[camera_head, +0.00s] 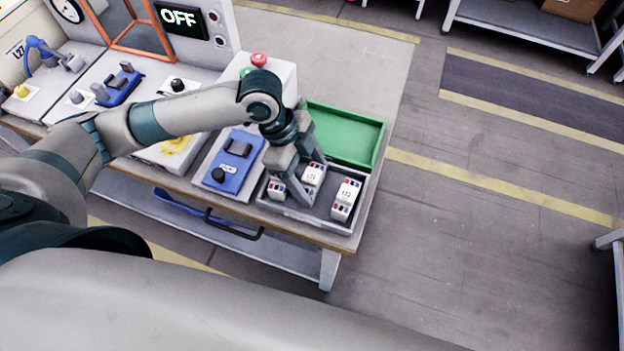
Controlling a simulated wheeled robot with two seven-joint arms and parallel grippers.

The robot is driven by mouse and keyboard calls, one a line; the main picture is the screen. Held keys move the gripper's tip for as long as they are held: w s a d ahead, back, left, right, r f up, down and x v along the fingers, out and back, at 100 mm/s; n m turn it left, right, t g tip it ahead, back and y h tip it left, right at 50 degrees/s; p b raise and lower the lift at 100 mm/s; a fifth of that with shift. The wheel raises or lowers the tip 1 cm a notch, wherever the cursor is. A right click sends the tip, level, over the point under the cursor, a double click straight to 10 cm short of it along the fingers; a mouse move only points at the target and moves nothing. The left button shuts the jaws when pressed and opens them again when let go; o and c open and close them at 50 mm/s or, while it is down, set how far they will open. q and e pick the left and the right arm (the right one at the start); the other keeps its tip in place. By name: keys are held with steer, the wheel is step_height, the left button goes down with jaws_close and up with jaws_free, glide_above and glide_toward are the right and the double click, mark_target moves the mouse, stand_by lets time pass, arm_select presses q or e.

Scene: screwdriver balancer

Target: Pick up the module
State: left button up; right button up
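Several white modules with red and blue terminals sit in a grey tray (350,227) at the bench's front right corner. The middle module (313,174) stands between the fingers of my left gripper (312,184); a second module (346,196) is to its right, and a third (276,188) is partly behind a finger on the left. My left gripper points down into the tray with its fingers apart. I see no clear grip on the middle module. My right gripper is out of view.
A green bin (345,134) stands behind the tray. A blue fixture (232,164) is left of the tray, and a red button (258,59) tops a white box behind my arm. An OFF display (182,18) is at the back.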

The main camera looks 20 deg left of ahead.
mark_target(317, 176)
arm_select(q)
steer(key=shift+r, duration=0.85)
step_height(317, 176, up, 3)
steer(key=shift+f+b, duration=0.2)
steer(key=shift+b, duration=0.3)
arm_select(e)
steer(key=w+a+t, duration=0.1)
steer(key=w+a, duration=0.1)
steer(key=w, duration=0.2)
arm_select(q)
steer(key=s+d+r+p, duration=0.5)
steer(key=s+r+p, duration=0.1)
steer(key=s, duration=0.4)
steer(key=shift+s+d+r+p, duration=0.25)
steer(key=shift+r+p, duration=0.15)
steer(key=shift+p, duration=0.2)
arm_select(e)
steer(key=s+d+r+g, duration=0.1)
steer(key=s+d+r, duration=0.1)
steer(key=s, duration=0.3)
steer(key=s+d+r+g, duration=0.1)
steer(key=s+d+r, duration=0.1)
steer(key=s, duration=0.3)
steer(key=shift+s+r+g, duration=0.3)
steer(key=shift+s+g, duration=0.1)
arm_select(q)
steer(key=shift+w, duration=0.1)
